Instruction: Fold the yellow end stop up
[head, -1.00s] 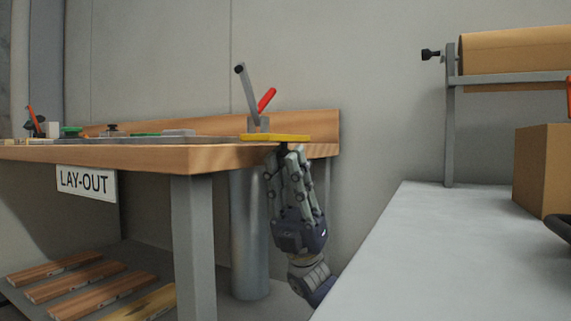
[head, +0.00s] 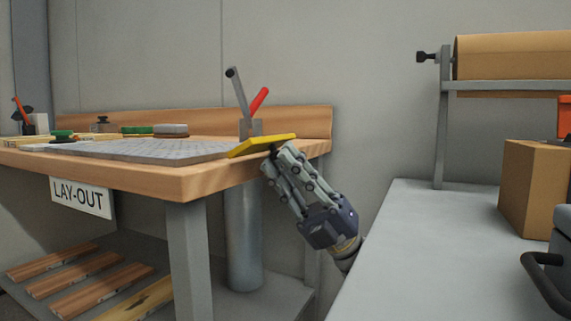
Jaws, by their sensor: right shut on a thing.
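The yellow end stop (head: 262,144) is a flat yellow plate at the right end of the wooden bench (head: 140,178). It is tilted, with its right end a little higher than its left. My right gripper (head: 272,162) reaches up from the lower right and is shut on the end stop from below, at its underside near the bench edge. The fingers hide part of that underside. My left gripper is not in view.
A clamp with a red handle (head: 259,99) stands just behind the end stop. A grey slab (head: 150,149) covers much of the bench top. A grey table (head: 420,240) with a cardboard box (head: 535,188) stands at right, close to my right arm.

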